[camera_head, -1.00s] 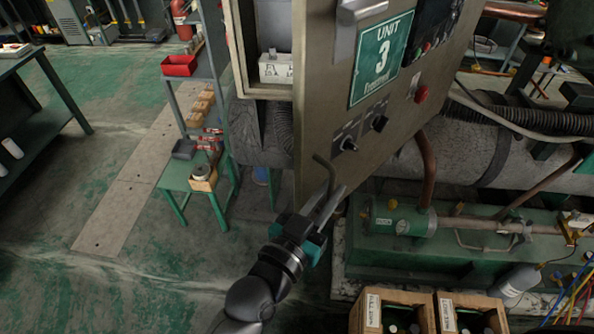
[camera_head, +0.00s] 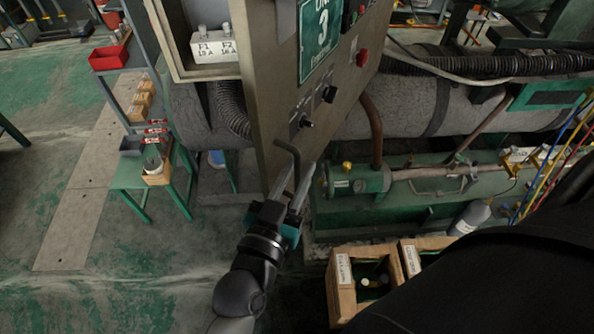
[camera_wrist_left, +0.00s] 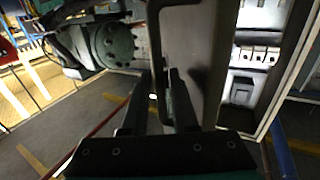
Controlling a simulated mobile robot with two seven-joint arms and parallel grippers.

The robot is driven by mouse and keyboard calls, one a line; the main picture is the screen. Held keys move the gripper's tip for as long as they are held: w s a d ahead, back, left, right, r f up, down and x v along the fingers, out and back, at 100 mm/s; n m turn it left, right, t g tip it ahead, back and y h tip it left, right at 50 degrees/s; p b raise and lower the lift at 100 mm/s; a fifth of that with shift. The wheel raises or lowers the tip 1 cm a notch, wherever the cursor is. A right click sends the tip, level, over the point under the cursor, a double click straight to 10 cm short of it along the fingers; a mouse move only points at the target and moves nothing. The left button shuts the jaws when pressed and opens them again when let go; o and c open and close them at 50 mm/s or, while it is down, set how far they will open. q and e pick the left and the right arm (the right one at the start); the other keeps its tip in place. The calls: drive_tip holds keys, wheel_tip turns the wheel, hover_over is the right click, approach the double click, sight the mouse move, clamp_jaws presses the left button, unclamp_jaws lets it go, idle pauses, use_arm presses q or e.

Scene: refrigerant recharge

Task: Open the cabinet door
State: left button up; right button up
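The cabinet door (camera_head: 282,95), a beige panel with a green UNIT 3 sign (camera_head: 319,35), stands ajar. Its left edge is swung out from the cabinet frame (camera_head: 163,45), and a white fuse block (camera_head: 215,46) shows inside. A dark bent door handle (camera_head: 291,152) sticks out low on the door. My left gripper (camera_head: 295,188) is at this handle. In the left wrist view the handle (camera_wrist_left: 154,60) runs down between the two fingers (camera_wrist_left: 160,100), which appear closed around it. The contact itself is dark. My right gripper is out of view.
Wooden crates (camera_head: 343,290) with bottles stand at the lower right, beside my dark arm. A green shelf (camera_head: 140,172) with boxes and a red bin (camera_head: 108,58) stand left. Pipes and green machinery (camera_head: 356,180) lie right of the door. Floor at lower left is clear.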

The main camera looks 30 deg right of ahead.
use_arm(q)
drive_tip(key=shift+s+a, duration=0.1)
drive_tip(key=shift+a, duration=0.05)
drive_tip(key=shift+s+a+f, duration=0.1)
drive_tip(key=shift+s+a, duration=0.05)
drive_tip(key=shift+a, duration=0.05)
drive_tip(key=b+v, duration=0.2)
drive_tip(key=v, duration=1.2)
drive_tip(key=shift+s+a, duration=0.15)
drive_tip(key=shift+a, duration=0.05)
